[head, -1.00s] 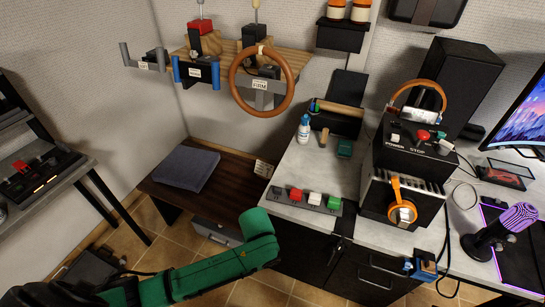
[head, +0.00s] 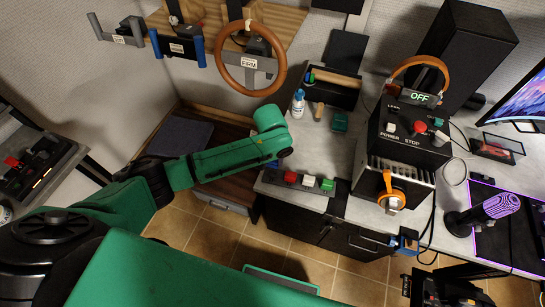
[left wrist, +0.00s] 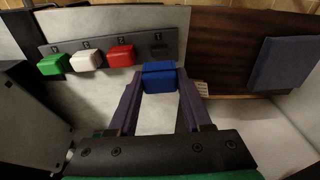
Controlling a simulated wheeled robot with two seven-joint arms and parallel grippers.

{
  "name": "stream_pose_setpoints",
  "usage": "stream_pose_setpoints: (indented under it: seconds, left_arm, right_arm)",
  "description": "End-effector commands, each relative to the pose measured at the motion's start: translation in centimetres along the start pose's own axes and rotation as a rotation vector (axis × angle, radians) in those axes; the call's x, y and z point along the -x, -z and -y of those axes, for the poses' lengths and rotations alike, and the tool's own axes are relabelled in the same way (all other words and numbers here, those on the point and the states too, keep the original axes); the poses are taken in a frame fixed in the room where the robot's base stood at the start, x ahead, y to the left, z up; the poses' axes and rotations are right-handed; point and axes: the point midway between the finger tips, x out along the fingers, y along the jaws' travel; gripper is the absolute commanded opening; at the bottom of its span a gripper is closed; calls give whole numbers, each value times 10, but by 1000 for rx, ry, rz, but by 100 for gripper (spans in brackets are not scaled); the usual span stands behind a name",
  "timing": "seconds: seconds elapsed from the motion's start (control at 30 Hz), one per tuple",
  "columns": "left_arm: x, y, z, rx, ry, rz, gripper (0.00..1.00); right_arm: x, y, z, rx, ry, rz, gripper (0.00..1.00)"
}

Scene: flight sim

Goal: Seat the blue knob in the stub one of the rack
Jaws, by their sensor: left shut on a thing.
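In the left wrist view, my left gripper (left wrist: 160,84) is shut on the blue knob (left wrist: 160,73), one finger on each side. The knob is close to the bare end of the dark rack (left wrist: 140,43), past the red knob. It covers part of that end, so I cannot tell whether it touches stub one. Green (left wrist: 53,64), white (left wrist: 86,60) and red (left wrist: 121,56) knobs stand on the rack. In the head view, the rack (head: 300,197) lies along the counter's front edge. My left forearm hides most of the left gripper there. My right gripper is not in view.
A steering wheel (head: 250,62) hangs above left. A folded dark cloth (head: 182,138) lies on the lower bench.

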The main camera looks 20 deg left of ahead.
Motion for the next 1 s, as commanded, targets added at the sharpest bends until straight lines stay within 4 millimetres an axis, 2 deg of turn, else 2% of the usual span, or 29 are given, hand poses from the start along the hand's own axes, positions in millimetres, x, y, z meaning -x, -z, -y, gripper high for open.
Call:
stream_pose_setpoints:
  seconds: [0.03, 0.17, 1.0]
  left_arm:
    - [4, 0, 0, 0, 0, 2, 0]
    - [-9, -2, 0, -1, 1, 0, 0]
    - [-61, -8, 0, 0, 0, 0, 0]
  right_arm:
    - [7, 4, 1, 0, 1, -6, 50]
    - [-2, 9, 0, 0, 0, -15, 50]
    - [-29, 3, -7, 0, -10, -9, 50]
